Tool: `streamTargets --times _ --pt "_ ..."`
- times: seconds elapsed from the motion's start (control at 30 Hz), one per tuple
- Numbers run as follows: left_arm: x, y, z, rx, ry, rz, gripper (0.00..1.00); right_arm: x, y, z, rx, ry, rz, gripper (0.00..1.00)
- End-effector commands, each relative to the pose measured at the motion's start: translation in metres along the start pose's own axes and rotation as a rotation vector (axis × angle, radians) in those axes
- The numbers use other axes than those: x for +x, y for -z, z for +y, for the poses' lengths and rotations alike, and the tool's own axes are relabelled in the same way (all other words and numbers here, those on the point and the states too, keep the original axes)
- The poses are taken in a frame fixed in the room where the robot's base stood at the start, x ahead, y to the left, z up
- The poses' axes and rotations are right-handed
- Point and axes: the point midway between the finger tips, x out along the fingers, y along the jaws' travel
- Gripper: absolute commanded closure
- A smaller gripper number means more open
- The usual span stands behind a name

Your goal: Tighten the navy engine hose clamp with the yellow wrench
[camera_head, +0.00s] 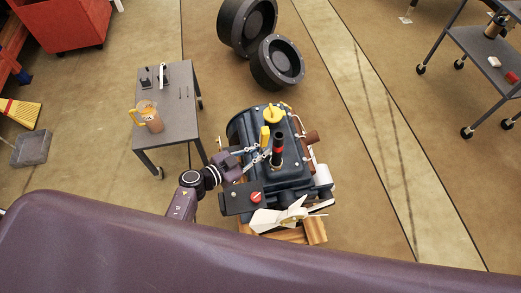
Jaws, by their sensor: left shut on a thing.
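The navy engine (290,182) stands in the middle of the view on a wooden base. A black upright hose (278,159) rises from its top, with a red band around it that looks like the clamp. A yellow upright piece (265,136), likely the wrench, stands just left of the hose. My left gripper (262,153) reaches over the engine from the left, its fingertips at the foot of this yellow piece and close to the hose. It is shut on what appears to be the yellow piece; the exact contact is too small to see. My right gripper is out of view.
The engine also has a yellow cap (273,114), a red knob (256,197) and a white fan (287,215). A grey table (178,110) with a jug (150,117) stands left. Two black wheels (277,62) lie behind. A shelf cart (488,55) stands far right; floor between is clear.

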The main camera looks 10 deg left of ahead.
Motion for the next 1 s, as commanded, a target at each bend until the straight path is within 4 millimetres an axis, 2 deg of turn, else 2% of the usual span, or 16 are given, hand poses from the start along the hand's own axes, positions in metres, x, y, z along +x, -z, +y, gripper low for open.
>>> streamTargets --times 0.3,0.7,1.0 --pt "0.000 0.002 -0.001 0.001 0.001 0.004 1.00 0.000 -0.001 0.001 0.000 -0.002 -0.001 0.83" --pt "-0.001 0.000 0.007 0.081 0.034 0.041 1.00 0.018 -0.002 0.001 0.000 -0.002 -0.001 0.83" --pt "-0.002 0.003 0.008 0.103 0.044 0.052 1.00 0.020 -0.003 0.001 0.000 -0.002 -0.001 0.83"
